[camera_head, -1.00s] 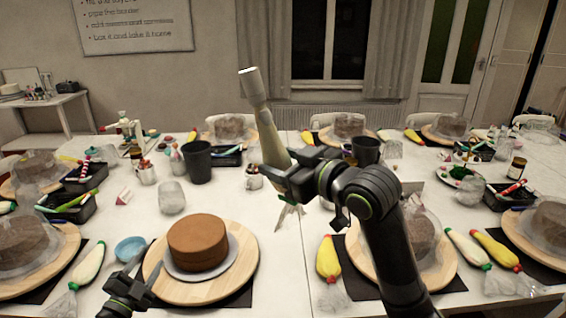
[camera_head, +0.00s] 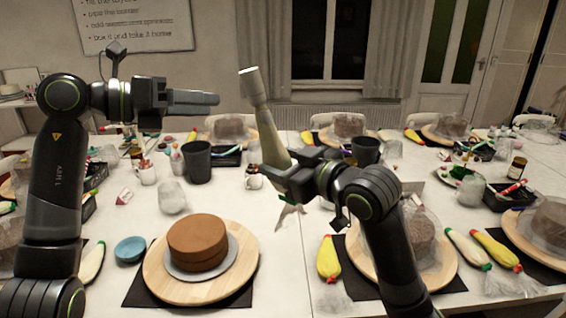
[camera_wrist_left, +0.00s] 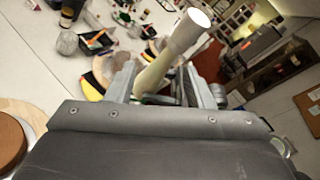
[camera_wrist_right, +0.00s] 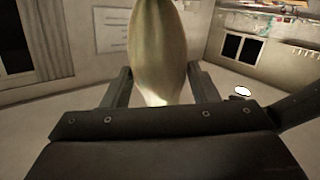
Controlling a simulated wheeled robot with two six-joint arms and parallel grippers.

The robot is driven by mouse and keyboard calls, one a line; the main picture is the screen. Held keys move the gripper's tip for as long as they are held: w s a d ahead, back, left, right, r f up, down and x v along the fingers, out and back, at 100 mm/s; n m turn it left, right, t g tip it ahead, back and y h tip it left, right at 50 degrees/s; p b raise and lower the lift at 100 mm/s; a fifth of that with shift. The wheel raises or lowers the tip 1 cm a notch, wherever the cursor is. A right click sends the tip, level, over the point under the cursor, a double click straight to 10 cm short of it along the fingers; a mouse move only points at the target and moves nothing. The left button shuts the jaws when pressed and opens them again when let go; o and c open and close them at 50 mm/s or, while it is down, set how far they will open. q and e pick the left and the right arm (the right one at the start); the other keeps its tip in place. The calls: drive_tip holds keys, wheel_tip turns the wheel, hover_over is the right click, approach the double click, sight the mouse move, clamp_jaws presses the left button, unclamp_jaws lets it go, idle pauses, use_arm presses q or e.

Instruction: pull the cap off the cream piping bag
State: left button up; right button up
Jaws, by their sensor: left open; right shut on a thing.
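The cream piping bag (camera_head: 268,138) stands tilted above the table, its grey-white cap (camera_head: 252,86) on its upper end. My right gripper (camera_head: 275,178) is shut on the bag's lower part; the right wrist view shows the pale bag (camera_wrist_right: 158,50) between its fingers. My left gripper (camera_head: 214,98) is open, raised to about cap height just left of the cap, fingers pointing right, with a visible gap. In the left wrist view the cap (camera_wrist_left: 188,32) and bag (camera_wrist_left: 150,76) show ahead, lined up with the space between the fingers; the depth is hard to tell.
A brown cake (camera_head: 198,240) sits on a round wooden turntable (camera_head: 160,275) at the front. A blue bowl (camera_head: 130,250), a black cup (camera_head: 196,160) and a clear bag (camera_head: 172,195) stand nearby. Other piping bags and wrapped cakes cover the right side.

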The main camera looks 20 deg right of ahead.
sight(243, 81)
use_arm(q)
drive_tip(key=s+r+m+t+y, duration=0.2)
drive_tip(key=s+r+y, duration=0.15)
drive_tip(key=r, duration=0.35)
drive_tip(key=shift+h, duration=0.35)
drive_tip(key=shift+x, duration=4.65)
drive_tip(key=shift+c, duration=0.3)
drive_tip(key=c, duration=0.9)
drive_tip(key=shift+w+a+r, duration=0.1)
drive_tip(key=shift+a+r, duration=0.15)
drive_tip(key=shift+r, duration=0.65)
drive_tip(key=shift+w+a+r, duration=0.1)
drive_tip(key=shift+a+r, duration=0.15)
drive_tip(key=shift+r, duration=0.7)
drive_tip(key=shift+w+a+r, duration=0.1)
drive_tip(key=shift+a+r, duration=0.15)
drive_tip(key=shift+r, duration=0.65)
